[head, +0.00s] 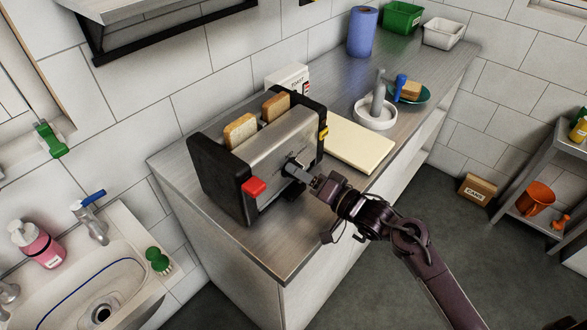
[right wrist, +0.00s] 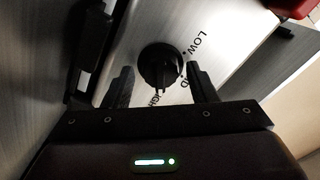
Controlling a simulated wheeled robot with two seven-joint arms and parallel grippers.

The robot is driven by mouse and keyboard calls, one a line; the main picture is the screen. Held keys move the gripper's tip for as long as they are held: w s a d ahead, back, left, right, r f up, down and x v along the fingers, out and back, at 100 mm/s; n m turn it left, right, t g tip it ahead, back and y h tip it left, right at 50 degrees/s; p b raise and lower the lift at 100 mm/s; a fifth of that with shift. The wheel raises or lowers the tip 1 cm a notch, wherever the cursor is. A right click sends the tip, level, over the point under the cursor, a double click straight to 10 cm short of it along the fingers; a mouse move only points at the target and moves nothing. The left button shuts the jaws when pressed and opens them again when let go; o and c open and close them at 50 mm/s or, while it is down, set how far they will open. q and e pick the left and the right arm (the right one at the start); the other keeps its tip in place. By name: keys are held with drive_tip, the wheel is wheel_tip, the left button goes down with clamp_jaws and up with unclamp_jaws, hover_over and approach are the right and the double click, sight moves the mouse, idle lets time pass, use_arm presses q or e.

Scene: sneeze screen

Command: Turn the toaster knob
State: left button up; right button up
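The toaster (head: 262,160) is a steel and black box standing on the counter, with two slices of bread (head: 240,131) sticking out of its top. My right gripper (head: 296,170) is at its front face. In the right wrist view the round black toaster knob (right wrist: 160,68) sits on the steel panel beside the letters "LOW", with other lettering partly hidden. My right gripper (right wrist: 159,78) is open, with one finger on each side of the knob. Gaps show between the fingers and the knob. My left gripper is not in view.
A red lever (head: 254,187) juts from the toaster left of my gripper, and a yellow one (head: 324,132) sits at its right end. A cutting board (head: 355,146) and a white holder (head: 376,115) stand to the right. The sink (head: 75,275) is at lower left.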

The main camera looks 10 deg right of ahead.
drive_tip(key=shift+s, duration=0.1)
drive_tip(key=p+v, duration=0.4)
drive_tip(key=v, duration=0.2)
idle(0.5)
idle(0.3)
